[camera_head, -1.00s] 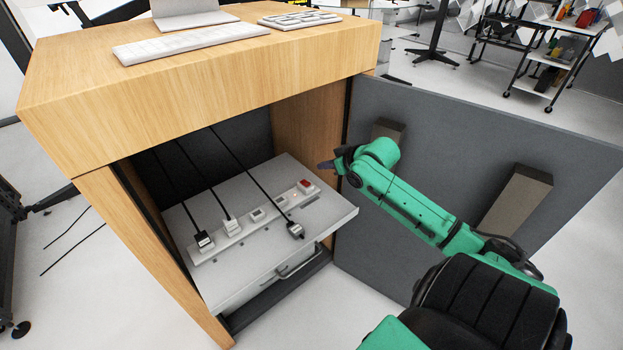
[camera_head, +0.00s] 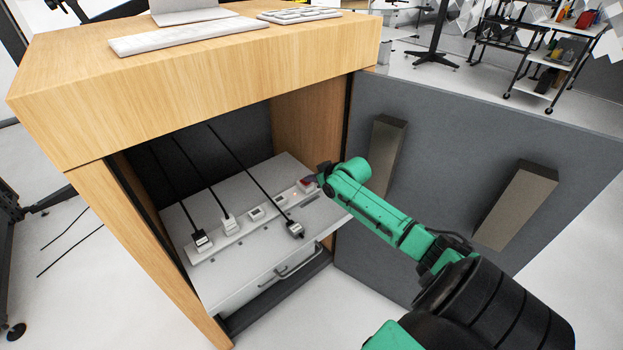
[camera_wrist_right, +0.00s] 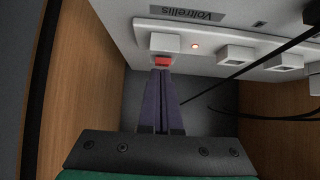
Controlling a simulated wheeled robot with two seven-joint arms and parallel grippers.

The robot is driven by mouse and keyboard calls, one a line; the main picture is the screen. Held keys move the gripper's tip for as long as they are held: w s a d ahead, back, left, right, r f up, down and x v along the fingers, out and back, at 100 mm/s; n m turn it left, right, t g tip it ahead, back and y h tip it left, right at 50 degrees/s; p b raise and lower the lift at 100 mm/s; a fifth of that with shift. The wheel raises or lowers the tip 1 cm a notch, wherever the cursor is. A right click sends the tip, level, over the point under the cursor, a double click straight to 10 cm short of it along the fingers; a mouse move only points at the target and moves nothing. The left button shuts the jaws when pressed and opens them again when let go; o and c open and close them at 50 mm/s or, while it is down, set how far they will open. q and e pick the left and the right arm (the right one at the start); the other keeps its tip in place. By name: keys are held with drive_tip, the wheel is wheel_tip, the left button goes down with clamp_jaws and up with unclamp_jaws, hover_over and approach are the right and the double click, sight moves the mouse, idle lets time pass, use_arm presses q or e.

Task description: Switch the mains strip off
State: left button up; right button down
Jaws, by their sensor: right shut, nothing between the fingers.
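The white mains strip (camera_head: 246,227) lies on the grey pull-out shelf in the wooden cabinet. Its red rocker switch (camera_wrist_right: 164,61) is at the strip's end, in a white housing; a small red lamp (camera_wrist_right: 194,46) beside it is lit. In the head view the switch (camera_head: 305,185) is partly hidden by my right gripper (camera_head: 312,181). In the wrist view my right gripper (camera_wrist_right: 162,72) is shut and empty, its fingertips right at the red switch's edge. I cannot tell whether they touch it. My left gripper is not in view.
Two plugs (camera_head: 201,240) (camera_head: 230,225) with black cords sit on the strip. A third plug (camera_head: 295,230) lies on the shelf (camera_head: 225,280) beside it. The cabinet top (camera_head: 200,85) overhangs, and the open grey door (camera_head: 440,170) stands on the right, behind my arm.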

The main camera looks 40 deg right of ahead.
drive_tip(key=shift+s+f+t, duration=0.3)
drive_tip(key=shift+f+t, duration=0.2)
drive_tip(key=shift+f, duration=0.2)
drive_tip(key=shift+r, duration=0.2)
drive_tip(key=shift+r+p, duration=0.7)
drive_tip(key=shift+r, duration=0.05)
drive_tip(key=shift+r, duration=0.1)
drive_tip(key=p+v, duration=0.6)
drive_tip(key=v, duration=0.5)
drive_tip(key=shift+r, duration=0.3)
drive_tip(key=shift+s+a, duration=0.1)
drive_tip(key=shift+s, duration=0.05)
